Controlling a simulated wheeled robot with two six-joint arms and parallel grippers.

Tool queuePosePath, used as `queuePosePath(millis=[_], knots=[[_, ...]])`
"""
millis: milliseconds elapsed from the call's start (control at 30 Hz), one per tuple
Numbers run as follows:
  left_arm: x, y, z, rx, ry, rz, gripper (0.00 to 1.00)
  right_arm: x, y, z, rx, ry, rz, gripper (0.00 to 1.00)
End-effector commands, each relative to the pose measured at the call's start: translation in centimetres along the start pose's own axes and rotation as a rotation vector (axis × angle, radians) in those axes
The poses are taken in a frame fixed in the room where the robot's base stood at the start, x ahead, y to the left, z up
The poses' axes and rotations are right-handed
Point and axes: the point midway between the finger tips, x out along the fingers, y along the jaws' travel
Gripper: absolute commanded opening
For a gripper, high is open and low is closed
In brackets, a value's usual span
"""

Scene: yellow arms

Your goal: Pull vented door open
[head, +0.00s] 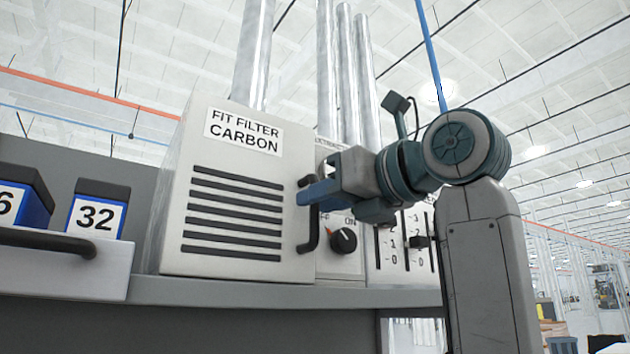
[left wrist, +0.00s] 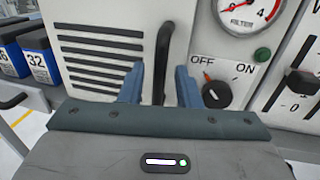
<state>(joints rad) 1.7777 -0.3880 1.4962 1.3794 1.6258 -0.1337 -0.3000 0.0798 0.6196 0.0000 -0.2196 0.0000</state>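The vented door (head: 178,225) is a white panel with several dark horizontal slots and a "FIT FILTER CARBON" label. It looks shut on its cabinet. In the left wrist view the slotted door (left wrist: 105,90) is at the left. A dark vertical bar handle (head: 307,240) is on its right edge; it also shows in the left wrist view (left wrist: 164,50). My left gripper (head: 316,192) has blue fingers at the handle. In the left wrist view the fingers (left wrist: 160,85) are apart, one on each side of the handle, with gaps showing. My right gripper is not in view.
Right of the door are an OFF/ON knob (head: 344,240), a gauge (left wrist: 243,10) and a slider panel (head: 405,255). Metal pipes rise above.

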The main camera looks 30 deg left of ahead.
Motion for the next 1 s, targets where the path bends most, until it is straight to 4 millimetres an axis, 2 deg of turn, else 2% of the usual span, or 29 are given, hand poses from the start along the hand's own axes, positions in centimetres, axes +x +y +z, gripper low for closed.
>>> queuePosePath(millis=[33, 167, 467, 500, 633, 667, 1000], knots=[[0.8, 0.1, 0.1, -0.001, 0.002, 0.005, 0.3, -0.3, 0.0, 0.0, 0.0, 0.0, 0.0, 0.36], [1.7, 0.1, 0.0, -0.001, 0.001, 0.002, 0.3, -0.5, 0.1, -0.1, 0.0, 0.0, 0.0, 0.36], [2.0, 0.1, -0.1, -0.001, 0.0, 0.002, 0.3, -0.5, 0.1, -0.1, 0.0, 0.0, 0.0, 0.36], [2.0, 0.1, -0.1, -0.001, 0.0, 0.001, 0.28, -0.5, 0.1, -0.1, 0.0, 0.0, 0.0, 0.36], [2.0, 0.1, -0.1, -0.001, 0.0, 0.001, 0.03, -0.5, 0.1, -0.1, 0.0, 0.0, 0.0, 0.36], [2.0, 0.1, -0.1, -0.001, 0.0, 0.001, 0.0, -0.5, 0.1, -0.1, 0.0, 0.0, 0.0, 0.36], [2.6, 0.5, -0.1, -0.003, 0.0, 0.002, 0.0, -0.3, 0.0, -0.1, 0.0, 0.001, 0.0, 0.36]])
